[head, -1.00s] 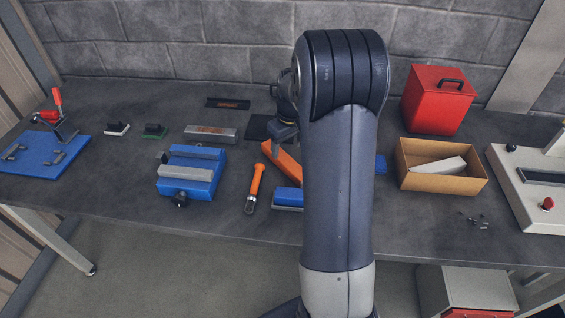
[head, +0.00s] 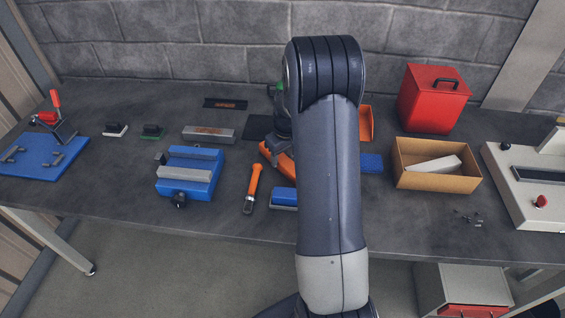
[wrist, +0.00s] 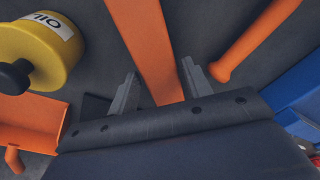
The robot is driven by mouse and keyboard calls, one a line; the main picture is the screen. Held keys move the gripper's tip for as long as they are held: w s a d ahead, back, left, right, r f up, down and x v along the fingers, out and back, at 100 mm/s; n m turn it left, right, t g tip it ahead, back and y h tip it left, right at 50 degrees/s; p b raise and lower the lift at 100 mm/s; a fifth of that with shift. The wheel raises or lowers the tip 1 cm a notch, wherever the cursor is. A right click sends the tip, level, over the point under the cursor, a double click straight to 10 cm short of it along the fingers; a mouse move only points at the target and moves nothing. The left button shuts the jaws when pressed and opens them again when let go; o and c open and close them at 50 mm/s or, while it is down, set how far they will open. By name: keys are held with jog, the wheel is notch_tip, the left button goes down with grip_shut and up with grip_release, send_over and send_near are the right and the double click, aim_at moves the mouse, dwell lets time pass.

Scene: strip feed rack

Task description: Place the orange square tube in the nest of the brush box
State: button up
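The orange square tube (head: 285,168) lies on the bench just left of my arm in the head view, partly hidden by it. In the wrist view the tube (wrist: 146,45) runs from the top edge down between my fingers. My gripper (wrist: 160,80) is open, with one finger on each side of the tube and a gap showing on the left. I cannot tell whether it touches the tube. The brush box is not clearly identifiable; a pale machine (head: 510,188) with a dark slot stands at the right edge.
An orange-handled tool (head: 253,185) lies left of the tube, with a blue block (head: 284,198) close by. A yellow oil can (wrist: 38,55) and an orange bin (wrist: 30,122) show in the wrist view. A blue vise (head: 190,172), cardboard box (head: 440,182) and red bin (head: 432,100) stand around.

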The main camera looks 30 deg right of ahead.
grip_shut()
jog(key=shift+r, duration=0.1)
dwell(0.3)
